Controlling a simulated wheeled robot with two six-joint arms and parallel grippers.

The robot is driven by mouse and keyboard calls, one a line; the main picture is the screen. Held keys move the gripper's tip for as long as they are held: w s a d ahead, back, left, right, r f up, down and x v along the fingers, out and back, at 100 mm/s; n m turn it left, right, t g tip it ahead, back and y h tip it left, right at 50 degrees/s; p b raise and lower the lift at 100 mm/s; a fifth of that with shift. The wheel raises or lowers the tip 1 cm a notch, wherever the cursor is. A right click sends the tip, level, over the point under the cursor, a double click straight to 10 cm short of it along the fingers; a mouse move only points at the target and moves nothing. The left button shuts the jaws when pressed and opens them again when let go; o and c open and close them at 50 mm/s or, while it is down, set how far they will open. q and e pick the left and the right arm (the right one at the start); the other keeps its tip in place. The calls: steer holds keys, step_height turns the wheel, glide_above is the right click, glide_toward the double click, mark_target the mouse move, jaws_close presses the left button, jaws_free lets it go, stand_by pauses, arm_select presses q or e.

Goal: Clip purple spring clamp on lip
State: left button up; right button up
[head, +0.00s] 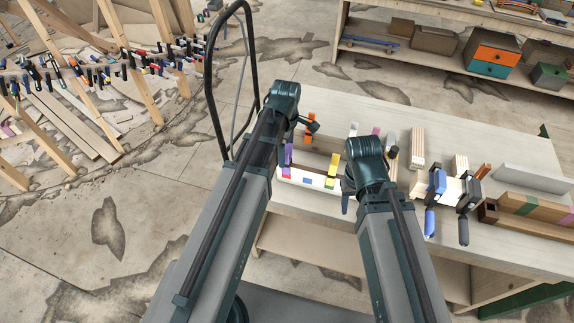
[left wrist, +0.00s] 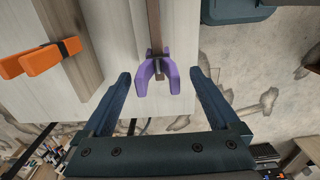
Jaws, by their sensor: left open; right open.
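In the left wrist view a purple spring clamp (left wrist: 172,78) with a dark middle sits at the end of a thin brown strip (left wrist: 154,25). My left gripper (left wrist: 160,74) is open, with one finger on each side of the clamp and visible gaps between. In the head view a purple clamp (head: 288,154) stands at the left end of a white block; I cannot tell for sure that it is the same one. My left gripper (head: 312,126) is above the bench there. My right gripper (head: 346,200) is lower right, its fingers mostly hidden by its wrist.
An orange clamp (left wrist: 40,57) grips a wooden strip beside the purple one; orange also shows in the head view (head: 309,131). Blue and black clamps (head: 437,187) and wood pieces crowd the right of the bench (head: 330,98). A shelf (head: 440,85) stands behind.

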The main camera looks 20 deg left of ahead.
mark_target(287, 160)
arm_select(q)
steer(key=shift+w+d+f+b, duration=0.1)
steer(key=shift+f+b, duration=2.5)
steer(key=shift+f, duration=0.05)
steer(key=shift+r, duration=0.1)
steer(key=shift+c, duration=0.3)
jaws_close()
